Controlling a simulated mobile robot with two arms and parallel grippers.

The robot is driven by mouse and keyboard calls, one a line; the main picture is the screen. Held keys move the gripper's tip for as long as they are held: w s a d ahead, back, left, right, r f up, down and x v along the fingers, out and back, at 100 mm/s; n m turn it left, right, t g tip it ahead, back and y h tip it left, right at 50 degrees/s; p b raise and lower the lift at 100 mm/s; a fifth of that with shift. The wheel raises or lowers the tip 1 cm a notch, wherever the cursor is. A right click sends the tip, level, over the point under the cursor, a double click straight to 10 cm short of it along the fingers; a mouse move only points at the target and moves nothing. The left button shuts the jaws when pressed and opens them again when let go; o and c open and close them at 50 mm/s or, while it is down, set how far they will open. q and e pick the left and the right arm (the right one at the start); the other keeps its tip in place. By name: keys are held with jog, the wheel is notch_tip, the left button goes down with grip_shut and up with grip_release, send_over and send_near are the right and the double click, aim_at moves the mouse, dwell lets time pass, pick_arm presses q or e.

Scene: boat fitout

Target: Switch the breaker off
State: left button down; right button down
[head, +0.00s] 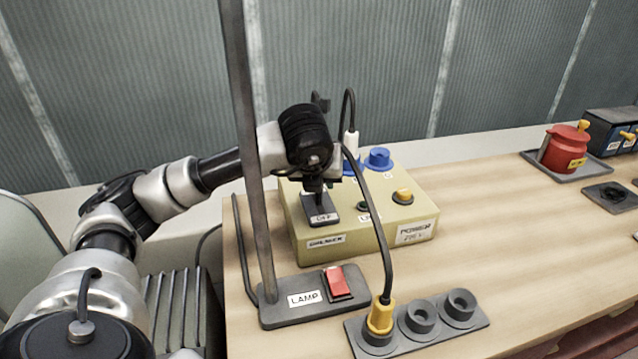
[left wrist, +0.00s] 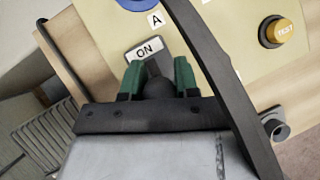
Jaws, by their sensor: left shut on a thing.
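The breaker has a dark plate (head: 320,209) on top of the beige power box (head: 302,237), above a "BREAKER" label. Its near end reads "OFF" in the head view, and an "ON" label (left wrist: 145,50) shows beyond the fingers in the left wrist view. My left gripper (head: 314,187) reaches down over this plate. In the left wrist view its green fingertips (left wrist: 157,80) are shut on the dark breaker lever (left wrist: 156,88), one on each side. The gripper hides much of the lever in the head view, so I cannot tell its tilt. My right gripper is not in view.
The box also carries a yellow test button (head: 402,196) and a blue socket (head: 379,158). A black cable arches past the gripper to a yellow plug (head: 381,315) in the socket strip (head: 440,322). A lamp post (head: 252,140) stands in front of my left arm.

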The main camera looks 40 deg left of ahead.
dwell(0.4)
pick_arm(q)
jog(key=c, duration=0.8)
grip_release()
jog(key=v, duration=0.7)
jog(key=shift+s+d+r, duration=0.1)
jog(key=shift+s+r, duration=0.05)
jog(key=shift+r, duration=0.05)
jog(key=shift+c, duration=0.6)
